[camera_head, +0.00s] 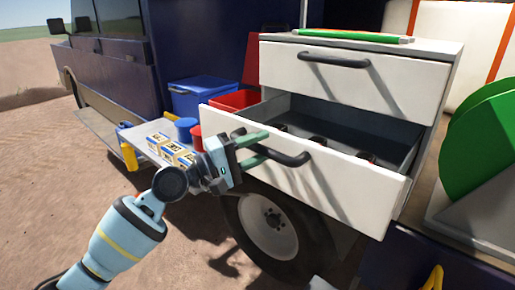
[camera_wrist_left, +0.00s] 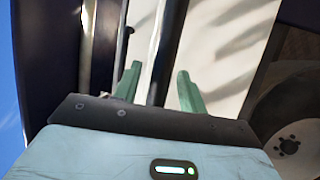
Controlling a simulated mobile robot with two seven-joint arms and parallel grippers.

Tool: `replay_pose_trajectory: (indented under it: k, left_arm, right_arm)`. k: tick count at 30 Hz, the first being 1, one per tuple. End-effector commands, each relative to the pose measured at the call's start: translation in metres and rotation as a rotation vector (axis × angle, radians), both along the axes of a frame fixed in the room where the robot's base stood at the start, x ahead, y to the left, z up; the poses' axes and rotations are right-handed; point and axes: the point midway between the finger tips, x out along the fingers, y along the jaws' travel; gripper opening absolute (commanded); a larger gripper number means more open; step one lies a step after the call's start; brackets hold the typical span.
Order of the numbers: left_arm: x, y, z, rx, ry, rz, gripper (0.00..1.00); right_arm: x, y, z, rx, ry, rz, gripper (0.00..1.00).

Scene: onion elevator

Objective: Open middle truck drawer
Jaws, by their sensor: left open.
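A white drawer cabinet (camera_head: 440,50) stands on the truck's side. Its top drawer (camera_head: 380,82) is closed, with a dark bar handle. The drawer below it (camera_head: 335,182) is pulled well out, showing a grey inside with several dark round items. Its dark handle (camera_head: 290,158) runs along its front. My left gripper (camera_head: 262,147) is at the left end of this handle with green fingers. In the left wrist view the fingers (camera_wrist_left: 158,72) stand apart on both sides of the dark handle bar (camera_wrist_left: 165,45), with gaps visible. My right gripper is not in view.
A blue box (camera_head: 200,95) and a red bin (camera_head: 235,101) sit left of the cabinet. A side shelf (camera_head: 150,145) holds small boxes and a blue cup. A truck wheel (camera_head: 268,225) is under the open drawer. A green disc (camera_head: 480,140) stands at right. Open dirt ground lies at left.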

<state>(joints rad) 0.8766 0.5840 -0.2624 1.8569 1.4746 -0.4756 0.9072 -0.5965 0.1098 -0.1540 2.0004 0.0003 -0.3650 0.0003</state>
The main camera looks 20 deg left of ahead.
Motion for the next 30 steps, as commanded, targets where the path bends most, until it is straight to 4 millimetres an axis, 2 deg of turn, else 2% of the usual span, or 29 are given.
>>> replay_pose_trajectory:
  k: [8,21,30]
  left_arm:
    - [-0.002,0.003,-0.001,0.000,0.001,0.001,0.41]
    - [-0.046,0.044,-0.016,0.001,0.006,0.002,0.41]
    - [-0.057,0.052,-0.014,0.001,0.001,0.000,0.41]
  right_arm:
    - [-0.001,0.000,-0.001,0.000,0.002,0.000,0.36]
    - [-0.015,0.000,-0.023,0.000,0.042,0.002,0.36]
    - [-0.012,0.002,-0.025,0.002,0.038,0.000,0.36]
